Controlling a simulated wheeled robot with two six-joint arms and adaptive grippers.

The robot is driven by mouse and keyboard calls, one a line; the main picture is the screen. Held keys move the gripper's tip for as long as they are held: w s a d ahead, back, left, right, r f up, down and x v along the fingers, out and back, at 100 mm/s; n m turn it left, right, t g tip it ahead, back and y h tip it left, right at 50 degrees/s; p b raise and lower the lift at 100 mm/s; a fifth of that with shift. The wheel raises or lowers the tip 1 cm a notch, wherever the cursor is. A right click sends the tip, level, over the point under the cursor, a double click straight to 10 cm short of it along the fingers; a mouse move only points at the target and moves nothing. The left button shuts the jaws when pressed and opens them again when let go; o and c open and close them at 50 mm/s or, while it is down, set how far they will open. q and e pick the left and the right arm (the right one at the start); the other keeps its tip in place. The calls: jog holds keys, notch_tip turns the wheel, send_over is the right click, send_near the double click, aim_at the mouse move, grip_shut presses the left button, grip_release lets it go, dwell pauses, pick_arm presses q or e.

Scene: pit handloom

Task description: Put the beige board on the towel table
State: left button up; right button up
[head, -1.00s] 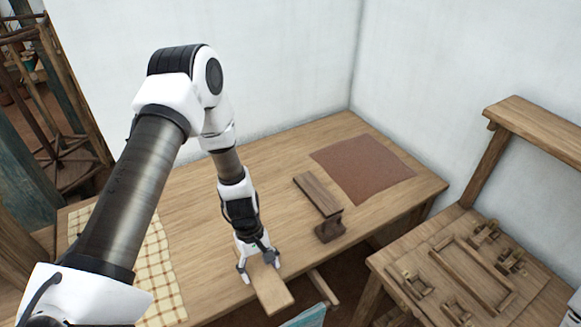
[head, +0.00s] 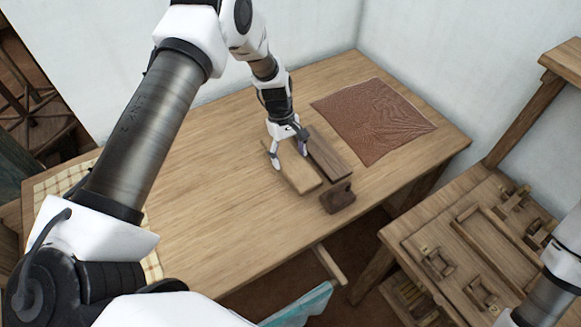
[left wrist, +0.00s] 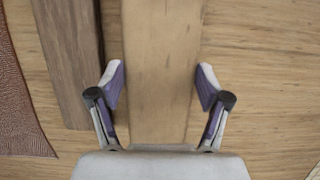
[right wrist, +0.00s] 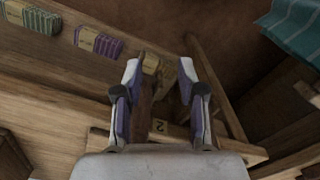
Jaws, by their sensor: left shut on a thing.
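The beige board (head: 307,184) is a light flat plank above or on the large wooden table (head: 210,165); I cannot tell whether it touches the top. My left gripper (head: 290,162) is shut on it, one finger on each long side. In the left wrist view the board (left wrist: 160,60) runs lengthwise between the fingertips (left wrist: 160,85). A yellow checked towel (head: 65,180) lies at the table's left end, partly hidden by my arm. In the right wrist view my right gripper (right wrist: 160,75) is open, with a brown wooden part showing between or behind its fingers.
A dark brown board (head: 330,155) lies close beside the beige one, and a dark wooden block (head: 337,198) stands near the front edge. A reddish-brown cloth (head: 370,122) lies at the back right. A lower wooden bench (head: 400,235) with fittings stands right. The table's middle is clear.

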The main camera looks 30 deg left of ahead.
aim_at(288, 156)
pick_arm(q)
jog(key=shift+w+f+b, duration=0.15)
jog(key=shift+f+b, duration=0.15)
jog(key=shift+f, duration=0.05)
jog(key=shift+s+f+b, duration=0.25)
jog(key=shift+f+b, duration=0.9)
jog(key=shift+f, duration=0.1)
jog(key=shift+w, duration=0.25)
jog(key=shift+a+f, duration=0.1)
jog(key=o, duration=1.3)
jog(key=shift+s, duration=0.15)
jog(key=shift+c, duration=0.2)
